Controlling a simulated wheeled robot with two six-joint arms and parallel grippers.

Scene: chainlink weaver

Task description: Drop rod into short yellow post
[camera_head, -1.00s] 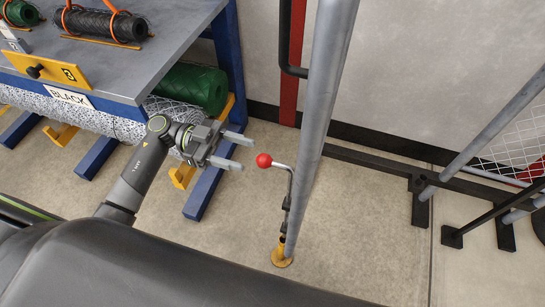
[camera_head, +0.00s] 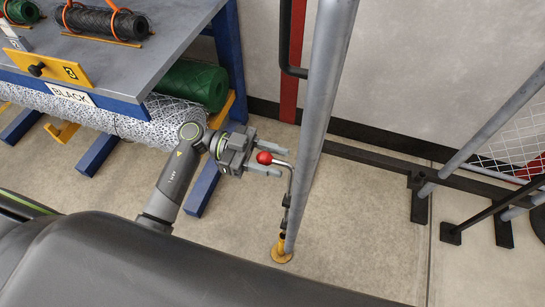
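A thin metal rod (camera_head: 290,185) with a bent top and a red ball knob (camera_head: 264,158) runs along the lower part of a tall grey pole (camera_head: 322,110). The pole's foot stands at a short yellow post (camera_head: 282,252) on the floor. The rod's lower end is near that post; I cannot tell whether it is in it. My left gripper (camera_head: 265,156) is open, with its fingers pointing right. The red knob appears between the fingertips, and I see no closing on it. My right gripper is not in view.
A blue-framed table (camera_head: 180,30) with rolls of mesh stands at the upper left, with a green roll (camera_head: 200,82) below its top. A dark rail (camera_head: 385,160) runs along the wall at right. Concrete floor is clear around the post.

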